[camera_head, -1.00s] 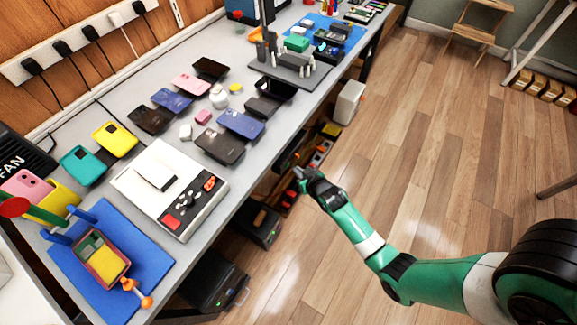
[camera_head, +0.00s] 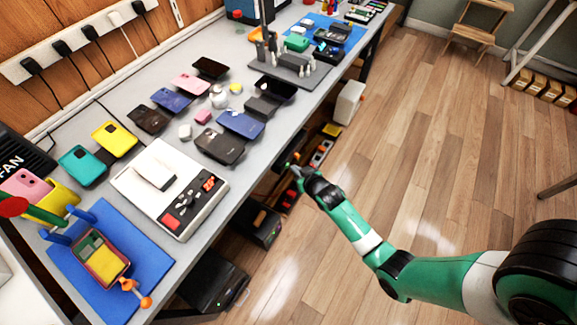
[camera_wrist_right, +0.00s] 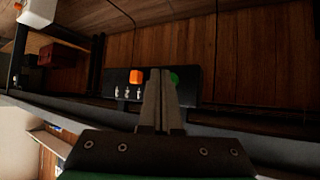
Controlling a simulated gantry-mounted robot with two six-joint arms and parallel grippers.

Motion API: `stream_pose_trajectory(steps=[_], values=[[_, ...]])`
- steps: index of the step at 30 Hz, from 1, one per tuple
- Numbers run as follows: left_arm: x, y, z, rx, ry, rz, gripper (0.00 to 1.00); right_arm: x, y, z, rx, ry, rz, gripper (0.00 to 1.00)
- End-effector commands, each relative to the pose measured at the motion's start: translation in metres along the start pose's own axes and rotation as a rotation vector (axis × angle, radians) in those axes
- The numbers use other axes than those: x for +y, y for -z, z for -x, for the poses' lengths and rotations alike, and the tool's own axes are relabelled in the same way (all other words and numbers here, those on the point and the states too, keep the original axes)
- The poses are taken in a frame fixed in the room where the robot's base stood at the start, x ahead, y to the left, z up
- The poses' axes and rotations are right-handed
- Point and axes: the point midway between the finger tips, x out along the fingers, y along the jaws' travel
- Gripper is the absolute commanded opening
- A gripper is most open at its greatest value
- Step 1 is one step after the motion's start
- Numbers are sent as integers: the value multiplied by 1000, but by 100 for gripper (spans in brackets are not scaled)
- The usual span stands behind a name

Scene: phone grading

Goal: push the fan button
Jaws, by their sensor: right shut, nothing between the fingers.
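My right gripper (camera_head: 296,164) is at the table's front edge, low beside the shelf space under it. In the right wrist view its two fingers (camera_wrist_right: 160,75) are together, with nothing between them. The labels are too small to read. A black unit marked FAN (camera_head: 14,166) is at the head view's left edge. My left gripper is not seen.
The grey table (camera_head: 150,105) holds several phones, a white device (camera_head: 130,184) with a dark button panel, and a blue mat (camera_head: 150,262). Dark boxes (camera_head: 215,280) and a white bin (camera_head: 348,102) stand below its edge.

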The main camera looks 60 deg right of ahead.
Motion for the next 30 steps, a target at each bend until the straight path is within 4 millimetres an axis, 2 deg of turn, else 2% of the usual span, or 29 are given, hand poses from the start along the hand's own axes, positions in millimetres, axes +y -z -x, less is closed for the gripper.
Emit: stream_pose_trajectory(steps=[30], values=[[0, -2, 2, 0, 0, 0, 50, -4, 5, -5, 0, 0, 1, 0]])
